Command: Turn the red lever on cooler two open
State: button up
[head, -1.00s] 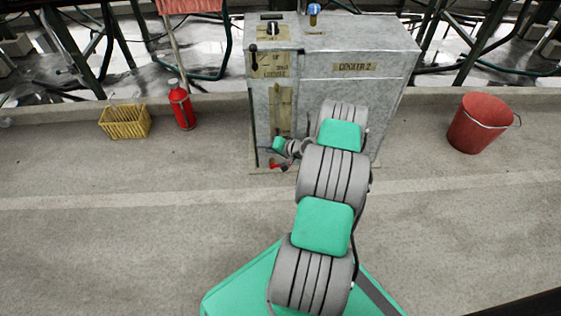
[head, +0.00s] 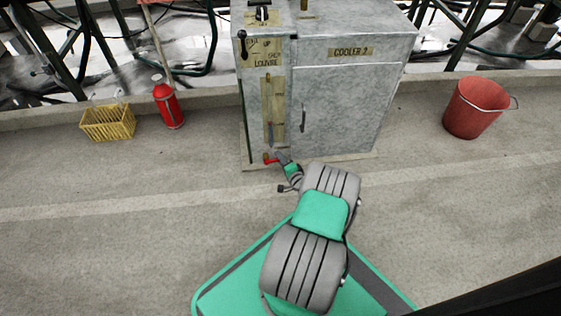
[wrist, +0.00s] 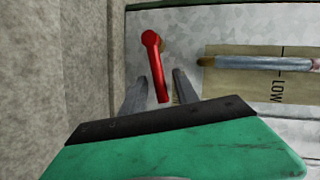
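Cooler two (head: 345,100) is a grey metal cabinet labelled "COOLER 2". Its red lever (head: 270,159) is low on the left part of the front, near the floor. My gripper (head: 282,157) is beside the lever in the head view, where its fingers are too small to judge. In the wrist view the red lever (wrist: 153,55) runs from a round pivot down between the two grey fingers of my gripper (wrist: 161,76). The fingers stand apart, one on each side of the lever's free end, with gaps showing. The green gripper body hides the lower part of the view.
A gauge strip marked "LOW" (wrist: 270,90) lies right of the lever. A black handle (head: 243,46) is higher on the cabinet's left. A yellow basket (head: 108,123) and red cylinder (head: 168,103) stand left, a red bucket (head: 474,107) right. Floor in front is clear.

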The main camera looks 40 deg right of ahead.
jog(key=shift+c, duration=0.5)
grip_shut()
dwell(0.9)
